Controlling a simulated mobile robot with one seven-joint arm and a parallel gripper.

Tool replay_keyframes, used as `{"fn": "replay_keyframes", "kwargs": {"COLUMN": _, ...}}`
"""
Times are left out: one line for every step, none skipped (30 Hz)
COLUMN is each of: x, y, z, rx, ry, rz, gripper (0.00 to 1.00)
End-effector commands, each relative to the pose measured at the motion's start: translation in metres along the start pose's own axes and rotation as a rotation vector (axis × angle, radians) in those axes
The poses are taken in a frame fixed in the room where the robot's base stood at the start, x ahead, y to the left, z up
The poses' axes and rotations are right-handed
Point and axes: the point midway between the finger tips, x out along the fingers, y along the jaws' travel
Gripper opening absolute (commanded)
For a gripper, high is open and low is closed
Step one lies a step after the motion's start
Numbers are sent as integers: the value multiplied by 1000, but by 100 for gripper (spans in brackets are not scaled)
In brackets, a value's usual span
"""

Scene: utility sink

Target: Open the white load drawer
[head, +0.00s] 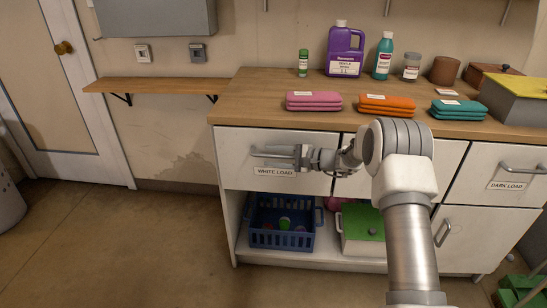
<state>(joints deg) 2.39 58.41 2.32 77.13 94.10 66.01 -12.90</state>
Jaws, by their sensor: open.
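The white load drawer (237,159) is a white front at the left end of the cabinet, under the wooden counter. It looks shut. A "WHITE LOAD" label (274,172) sits on its lower part. Its grey bar handle (264,155) is partly covered by my gripper (283,156). My gripper reaches in from the right with its fingers pointing left, over the handle. The fingers are open. I cannot tell whether they touch the handle or whether it lies between them.
The counter (245,100) holds folded cloths, bottles and boxes above the drawer. A blue basket (282,238) and a green-lidded box (362,222) stand on the open shelf below. The dark load drawer (470,182) is at right. The floor before the cabinet's left end is clear.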

Motion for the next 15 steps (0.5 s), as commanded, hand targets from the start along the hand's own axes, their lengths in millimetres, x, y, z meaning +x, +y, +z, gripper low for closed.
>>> {"fn": "replay_keyframes", "kwargs": {"x": 0, "y": 0, "z": 0, "rx": 0, "ry": 0, "rz": 0, "gripper": 47}}
{"fn": "replay_keyframes", "kwargs": {"x": 0, "y": 0, "z": 0, "rx": 0, "ry": 0, "rz": 0, "gripper": 47}}
{"fn": "replay_keyframes", "kwargs": {"x": 0, "y": 0, "z": 0, "rx": 0, "ry": 0, "rz": 0, "gripper": 44}}
{"fn": "replay_keyframes", "kwargs": {"x": 0, "y": 0, "z": 0, "rx": 0, "ry": 0, "rz": 0, "gripper": 38}}
{"fn": "replay_keyframes", "kwargs": {"x": 0, "y": 0, "z": 0, "rx": 0, "ry": 0, "rz": 0, "gripper": 33}}
{"fn": "replay_keyframes", "kwargs": {"x": 0, "y": 0, "z": 0, "rx": 0, "ry": 0, "rz": 0, "gripper": 26}}
{"fn": "replay_keyframes", "kwargs": {"x": 0, "y": 0, "z": 0, "rx": 0, "ry": 0, "rz": 0, "gripper": 20}}
{"fn": "replay_keyframes", "kwargs": {"x": 0, "y": 0, "z": 0, "rx": 0, "ry": 0, "rz": 0, "gripper": 15}}
{"fn": "replay_keyframes", "kwargs": {"x": 0, "y": 0, "z": 0, "rx": 0, "ry": 0, "rz": 0, "gripper": 8}}
{"fn": "replay_keyframes", "kwargs": {"x": 0, "y": 0, "z": 0, "rx": 0, "ry": -1, "rz": 0, "gripper": 2}}
{"fn": "replay_keyframes", "kwargs": {"x": 0, "y": 0, "z": 0, "rx": 0, "ry": -1, "rz": 0, "gripper": 0}}
{"fn": "replay_keyframes", "kwargs": {"x": 0, "y": 0, "z": 0, "rx": 0, "ry": -1, "rz": 0, "gripper": 0}}
{"fn": "replay_keyframes", "kwargs": {"x": 0, "y": 0, "z": 0, "rx": 0, "ry": -1, "rz": 0, "gripper": 0}}
{"fn": "replay_keyframes", "kwargs": {"x": 0, "y": 0, "z": 0, "rx": 0, "ry": -1, "rz": 0, "gripper": 0}}
{"fn": "replay_keyframes", "kwargs": {"x": 0, "y": 0, "z": 0, "rx": 0, "ry": -1, "rz": 0, "gripper": 0}}
